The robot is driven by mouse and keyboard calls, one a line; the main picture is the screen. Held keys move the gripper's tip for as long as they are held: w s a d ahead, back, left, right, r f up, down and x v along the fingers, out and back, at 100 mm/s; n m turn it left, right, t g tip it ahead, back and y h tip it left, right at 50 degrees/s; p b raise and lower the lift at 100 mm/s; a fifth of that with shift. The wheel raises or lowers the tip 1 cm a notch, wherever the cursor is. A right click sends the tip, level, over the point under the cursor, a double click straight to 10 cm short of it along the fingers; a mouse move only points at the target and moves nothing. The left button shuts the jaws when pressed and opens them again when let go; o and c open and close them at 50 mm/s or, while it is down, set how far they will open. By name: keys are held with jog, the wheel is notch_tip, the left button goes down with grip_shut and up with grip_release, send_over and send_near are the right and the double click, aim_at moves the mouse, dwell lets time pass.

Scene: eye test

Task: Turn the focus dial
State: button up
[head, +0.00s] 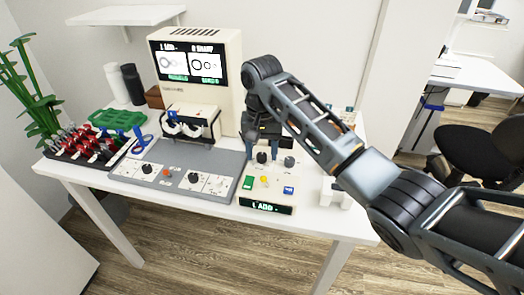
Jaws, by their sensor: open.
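A cream control box (267,188) stands at the front right of the white table, with a lit display on its front. Two dark dials stand up on its back part: a left dial (262,157) and a right dial (289,161). More black dials sit on the grey panel, one at its left (147,168) and one at its right (193,178). The labels are too small to tell which is the focus dial. My gripper (262,146) points down just above and behind the left dial. It is open, and I see nothing in it; contact with the dial cannot be told.
An eye-test machine (236,85) with a lit screen (190,63) stands behind the grey panel (130,168). A viewer (190,122) stands in front of it. A rack of red and dark pieces (85,147) and a green tray (117,119) are at the left.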

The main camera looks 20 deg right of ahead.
jog(key=shift+f, duration=0.2)
jog(key=shift+c, duration=0.2)
grip_shut()
jog(key=shift+r, duration=0.1)
jog(key=n+p, duration=0.3)
jog(key=shift+r+n, duration=0.1)
jog(key=shift+n, duration=0.2)
jog(key=shift+n+p, duration=1.7)
jog(key=shift+n, duration=0.8)
